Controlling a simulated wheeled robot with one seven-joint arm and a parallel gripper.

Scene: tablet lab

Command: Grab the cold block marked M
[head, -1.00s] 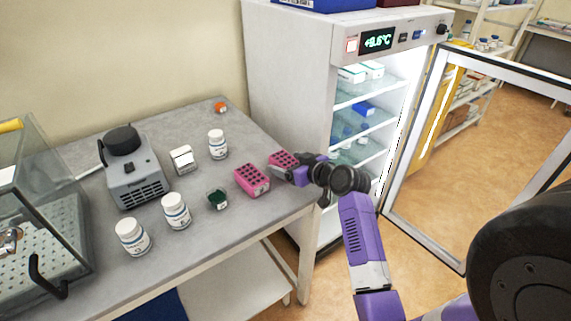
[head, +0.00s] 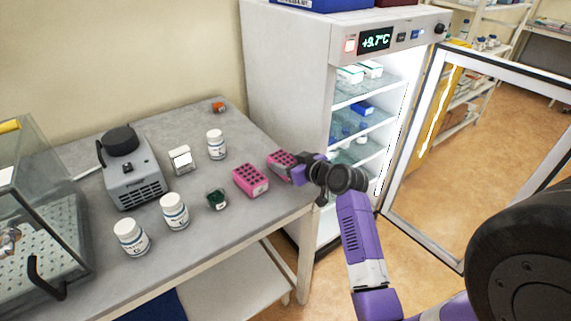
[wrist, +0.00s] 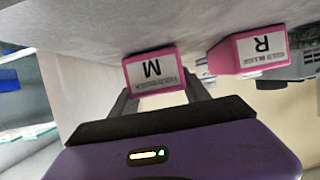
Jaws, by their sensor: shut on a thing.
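A pink block with holes in its top (head: 281,161) sits at the bench edge nearest the fridge. In the wrist view its label reads M (wrist: 154,71), upside down. My gripper (head: 290,172) is shut on this block, with a finger at either side of it in the wrist view (wrist: 160,93). The gripper hides part of the block in the head view. A second pink block (head: 251,181) stands to its left in the head view; in the wrist view a pink block beside it is labelled R (wrist: 250,52).
The fridge (head: 290,100) stands behind the bench with its glass door (head: 440,190) open at right, reading +9.7°C. White bottles (head: 174,211), a small dark green container (head: 217,199) and a grey device (head: 133,175) are on the bench (head: 250,225).

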